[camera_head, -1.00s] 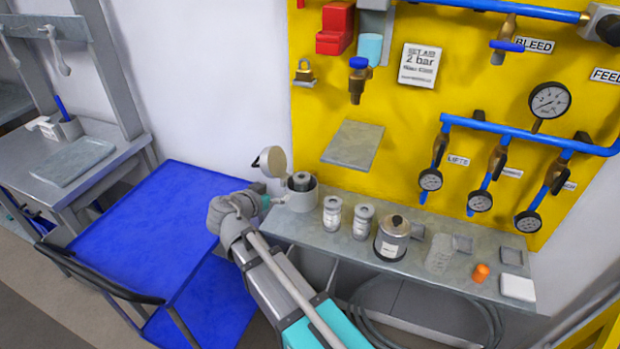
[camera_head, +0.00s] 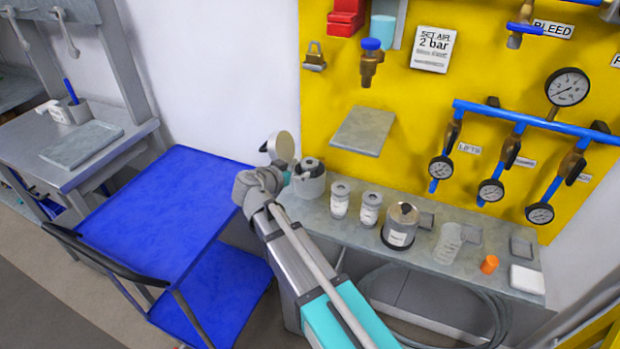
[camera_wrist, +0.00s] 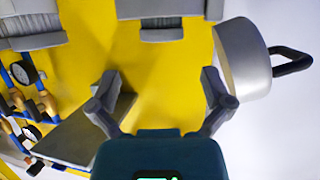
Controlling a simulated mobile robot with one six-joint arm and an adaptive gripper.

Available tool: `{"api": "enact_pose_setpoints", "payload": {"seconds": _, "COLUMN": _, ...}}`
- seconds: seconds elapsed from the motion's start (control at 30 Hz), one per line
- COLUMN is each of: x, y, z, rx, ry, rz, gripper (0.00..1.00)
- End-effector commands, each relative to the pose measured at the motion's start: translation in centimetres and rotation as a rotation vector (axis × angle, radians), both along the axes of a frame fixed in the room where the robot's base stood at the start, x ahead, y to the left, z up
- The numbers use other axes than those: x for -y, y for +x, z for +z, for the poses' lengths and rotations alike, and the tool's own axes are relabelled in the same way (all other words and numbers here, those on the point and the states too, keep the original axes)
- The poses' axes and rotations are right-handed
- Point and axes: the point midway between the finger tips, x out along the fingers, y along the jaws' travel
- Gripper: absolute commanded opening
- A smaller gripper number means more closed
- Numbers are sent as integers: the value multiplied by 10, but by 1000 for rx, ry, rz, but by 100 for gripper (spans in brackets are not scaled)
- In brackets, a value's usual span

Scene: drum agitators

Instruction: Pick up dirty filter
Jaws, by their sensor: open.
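A grey open housing (camera_head: 309,187) stands at the left end of the metal bench, with a dark-topped cylinder (camera_head: 311,166) inside it that looks like the filter. Its round lid (camera_head: 281,148) is swung up at the left; the wrist view shows a silver lid with a black handle (camera_wrist: 243,62) at right. My gripper is mostly hidden behind my wrist in the head view, just left of the housing. In the wrist view, my gripper (camera_wrist: 160,96) is open and empty, its fingers spread before the yellow panel. The filter is not recognisable in the wrist view.
On the bench (camera_head: 415,262) stand two small canisters (camera_head: 340,200) (camera_head: 370,208), a metal pot (camera_head: 400,227), a clear beaker (camera_head: 448,243) and an orange cap (camera_head: 489,264). A grey shelf plate (camera_head: 363,132) juts from the yellow panel. The blue cart top (camera_head: 165,215) is clear.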

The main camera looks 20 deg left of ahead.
Motion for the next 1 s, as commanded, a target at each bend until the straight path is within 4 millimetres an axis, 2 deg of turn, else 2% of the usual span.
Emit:
{"api": "enact_pose_setpoints", "payload": {"seconds": 0.03, "x": 2, "y": 8, "z": -5, "rx": 0, "ry": 0, "rz": -3, "gripper": 100}}
{"api": "enact_pose_setpoints", "payload": {"seconds": 0.2, "x": 6, "y": 22, "z": -10, "rx": -1, "ry": 0, "rz": -1, "gripper": 100}}
{"api": "enact_pose_setpoints", "payload": {"seconds": 0.73, "x": 9, "y": 29, "z": -11, "rx": 0, "ry": -1, "rz": -2, "gripper": 100}}
{"api": "enact_pose_setpoints", "payload": {"seconds": 1.0, "x": 13, "y": 54, "z": -22, "rx": 0, "ry": 0, "rz": -4, "gripper": 100}}
